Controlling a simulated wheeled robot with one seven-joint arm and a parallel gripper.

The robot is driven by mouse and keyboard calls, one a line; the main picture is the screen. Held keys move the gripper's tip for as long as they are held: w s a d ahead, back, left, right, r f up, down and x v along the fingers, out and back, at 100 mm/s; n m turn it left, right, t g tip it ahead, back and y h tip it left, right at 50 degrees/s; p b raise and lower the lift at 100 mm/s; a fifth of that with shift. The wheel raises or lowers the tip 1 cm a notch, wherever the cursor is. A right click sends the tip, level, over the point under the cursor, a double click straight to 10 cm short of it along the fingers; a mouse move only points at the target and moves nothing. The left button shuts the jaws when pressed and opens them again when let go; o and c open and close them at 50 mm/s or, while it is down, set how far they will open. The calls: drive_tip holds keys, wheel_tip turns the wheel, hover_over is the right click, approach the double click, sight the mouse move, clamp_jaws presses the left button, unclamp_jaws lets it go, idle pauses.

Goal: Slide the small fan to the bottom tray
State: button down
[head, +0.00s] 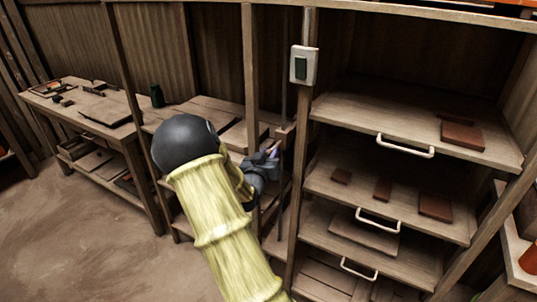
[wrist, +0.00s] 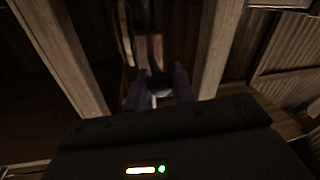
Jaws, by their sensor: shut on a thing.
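My gripper (head: 268,158) is in front of a narrow upright rod (head: 284,80) with a small wooden block (head: 285,131), left of the tray rack. In the wrist view my gripper (wrist: 158,85) has its fingers close around a small dark rounded thing (wrist: 160,87), with a brownish piece just beyond. That view is too dark to tell what it is. No fan can be made out in either view. The bottom tray (head: 327,274) is the lowest of the rack's trays with white handles, and its handle (head: 358,270) faces me.
The upper tray (head: 365,118) and middle tray (head: 340,195) hold reddish-brown tiles. Workbenches (head: 115,125) stand at left; the floor (head: 80,220) there is clear.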

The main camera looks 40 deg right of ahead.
wheel_tip(320, 180, down, 27)
drive_tip(key=b, duration=2)
drive_tip(key=shift+r, duration=0.2)
drive_tip(key=shift+s+a+f, duration=0.1)
drive_tip(key=c, duration=1.2)
unclamp_jaws()
drive_tip(key=p+v, duration=0.2)
drive_tip(key=v, duration=1.5)
